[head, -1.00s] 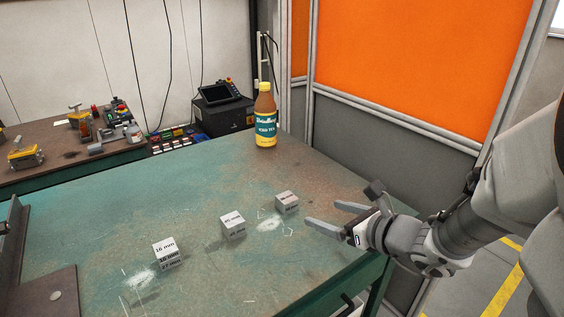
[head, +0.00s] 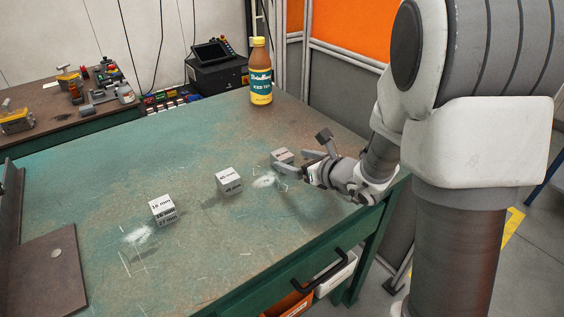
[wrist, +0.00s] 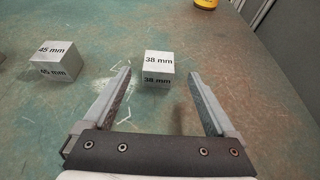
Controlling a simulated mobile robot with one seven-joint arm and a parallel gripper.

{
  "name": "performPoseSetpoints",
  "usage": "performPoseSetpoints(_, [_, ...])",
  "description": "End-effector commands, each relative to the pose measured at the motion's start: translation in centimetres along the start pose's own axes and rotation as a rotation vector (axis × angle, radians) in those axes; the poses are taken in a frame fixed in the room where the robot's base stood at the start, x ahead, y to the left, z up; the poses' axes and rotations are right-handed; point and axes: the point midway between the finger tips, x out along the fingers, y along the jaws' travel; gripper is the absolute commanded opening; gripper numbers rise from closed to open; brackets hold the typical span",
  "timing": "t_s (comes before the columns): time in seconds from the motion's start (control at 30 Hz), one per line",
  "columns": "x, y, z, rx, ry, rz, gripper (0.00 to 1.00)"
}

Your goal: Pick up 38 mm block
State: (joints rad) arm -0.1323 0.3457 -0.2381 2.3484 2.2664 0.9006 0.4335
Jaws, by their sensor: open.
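The 38 mm block (wrist: 158,70) is a pale grey cube with its size printed in black on its top and front. In the head view the 38 mm block (head: 282,156) is the rightmost of three cubes, beside my fingertips. My gripper (head: 290,166) is open and empty, low over the table; its two fingers also show in the wrist view (wrist: 162,76).
The 45 mm block (wrist: 55,62) sits left of the 38 mm block. A bottle of iced tea (head: 261,75) stands at the back. Bare tabletop surrounds the cubes.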

Motion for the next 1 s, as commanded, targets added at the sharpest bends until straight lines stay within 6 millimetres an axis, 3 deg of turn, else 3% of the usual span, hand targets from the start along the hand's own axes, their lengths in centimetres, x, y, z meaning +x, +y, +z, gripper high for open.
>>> performPoseSetpoints(0.17, [1.2,0.1,0.0,0.000,-0.001,0.001,0.91])
performPoseSetpoints(0.5, [5.7,0.2,0.3,0.000,0.000,0.001,0.91])
performPoseSetpoints(0.77, [5.9,0.2,0.4,0.001,-0.001,0.000,0.91])
performPoseSetpoints(1.0, [5.9,0.2,0.4,0.001,-0.001,0.000,0.50])
